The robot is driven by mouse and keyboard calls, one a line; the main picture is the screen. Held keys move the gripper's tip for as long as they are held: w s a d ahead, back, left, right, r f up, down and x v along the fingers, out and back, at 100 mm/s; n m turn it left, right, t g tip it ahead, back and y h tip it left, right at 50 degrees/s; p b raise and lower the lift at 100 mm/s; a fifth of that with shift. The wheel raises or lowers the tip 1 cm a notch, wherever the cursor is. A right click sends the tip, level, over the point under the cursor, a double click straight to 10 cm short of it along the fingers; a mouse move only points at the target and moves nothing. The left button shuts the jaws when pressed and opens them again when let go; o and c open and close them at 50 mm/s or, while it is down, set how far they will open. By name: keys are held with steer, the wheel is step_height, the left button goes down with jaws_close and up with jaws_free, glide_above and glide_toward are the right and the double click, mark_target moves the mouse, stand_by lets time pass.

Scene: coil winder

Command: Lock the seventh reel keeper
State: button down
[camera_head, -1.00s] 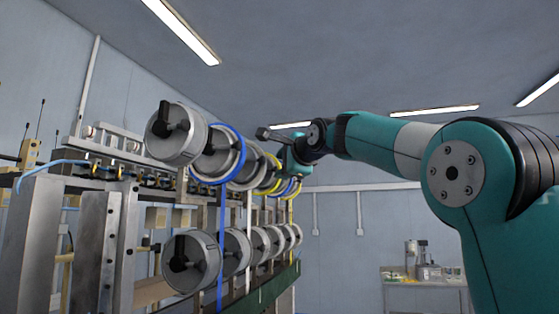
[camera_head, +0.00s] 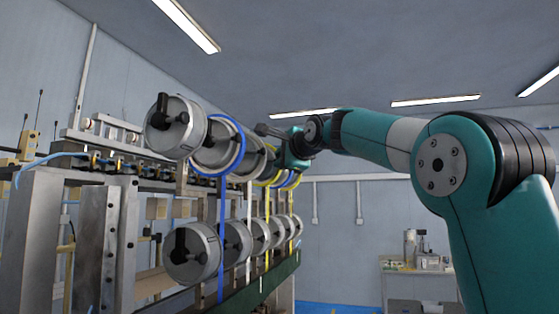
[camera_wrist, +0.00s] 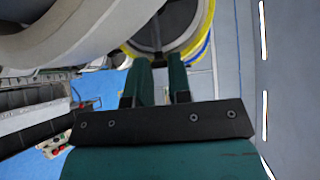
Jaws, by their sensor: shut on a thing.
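My gripper (camera_wrist: 160,62) reaches up to a reel (camera_wrist: 182,22) with a yellow band around its rim in the wrist view. Its two teal fingers are closed around the dark keeper handle (camera_wrist: 157,36) on that reel's face. The fingertips partly cover the handle, so whether it is locked cannot be told. Nearer upper reels are a plain grey reel (camera_head: 188,140) with a black keeper (camera_head: 162,105) and a blue-banded reel (camera_head: 212,155).
A lower row of grey reels, starting with the nearest one (camera_head: 207,255), runs below. A metal frame (camera_head: 35,245) stands at the left. A large pale reel (camera_wrist: 75,35) sits close beside my gripper in the wrist view. A bench (camera_head: 415,270) stands far right.

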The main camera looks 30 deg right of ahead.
steer(key=shift+s+d+f, duration=0.1)
steer(key=shift+s+d, duration=0.1)
steer(key=shift+s, duration=0.05)
steer(key=c, duration=1)
jaws_free()
steer(key=shift+c, duration=0.2)
steer(key=s+a+r+b, duration=0.1)
steer(key=s+b, duration=0.1)
steer(key=s, duration=0.6)
steer(key=s+a+r+b, duration=0.1)
steer(key=s+b, duration=0.1)
steer(key=s, duration=0.7)
steer(key=shift+s+r+b, duration=0.15)
steer(key=shift+r+b, duration=0.1)
steer(key=shift+b, duration=0.05)
